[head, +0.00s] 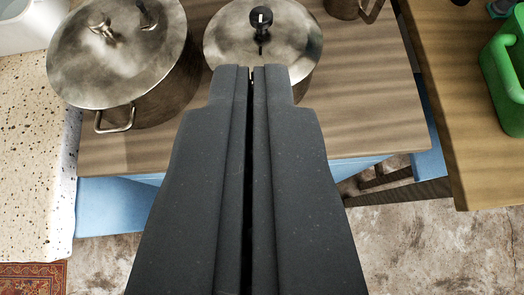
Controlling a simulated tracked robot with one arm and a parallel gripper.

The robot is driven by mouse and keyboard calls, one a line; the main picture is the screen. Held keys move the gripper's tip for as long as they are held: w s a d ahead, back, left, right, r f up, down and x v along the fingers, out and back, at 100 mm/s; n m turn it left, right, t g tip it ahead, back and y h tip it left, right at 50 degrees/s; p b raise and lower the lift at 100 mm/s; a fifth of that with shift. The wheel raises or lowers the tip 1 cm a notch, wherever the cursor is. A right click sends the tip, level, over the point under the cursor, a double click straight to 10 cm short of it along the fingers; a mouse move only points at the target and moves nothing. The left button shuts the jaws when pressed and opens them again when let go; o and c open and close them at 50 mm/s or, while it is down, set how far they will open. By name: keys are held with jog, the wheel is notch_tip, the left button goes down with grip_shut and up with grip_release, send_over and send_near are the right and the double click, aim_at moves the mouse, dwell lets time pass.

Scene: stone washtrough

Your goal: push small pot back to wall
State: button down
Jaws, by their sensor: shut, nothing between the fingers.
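The small pot (290,38) is a worn metal pot with a flat lid and a black knob, near the top middle of the head view on a wooden counter (350,110). My gripper (251,72) is shut and empty. It reaches up from the bottom of the view, and its tips overlap the near edge of the pot. I cannot tell if they touch it. The tips hide part of the pot's near side. The wall is not in view.
A larger lidded metal pot (120,55) stands left of the small pot. A metal vessel (345,8) is partly cut off at the top. A green container (505,75) sits on another wooden surface (460,130) at right. A speckled stone top (35,160) lies at left.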

jog(key=w+f+g+p, duration=0.2)
jog(key=w+f+p, duration=0.1)
jog(key=f, duration=0.6)
jog(key=w+f+m+g+p, duration=0.1)
jog(key=w+f+g+p, duration=0.2)
jog(key=f, duration=0.6)
jog(key=w+f+m+g+p, duration=0.1)
jog(key=w+f+g+p, duration=0.2)
jog(key=f+p, duration=0.4)
jog(key=shift+w+d+f+h, duration=0.1)
jog(key=shift+d+f+h, duration=0.1)
jog(key=shift+f, duration=0.45)
jog(key=shift+d+f+h, duration=0.1)
jog(key=shift+d+f, duration=0.1)
jog(key=shift+f, duration=0.4)
jog(key=shift+w+d, duration=0.15)
jog(key=shift+w, duration=0.35)
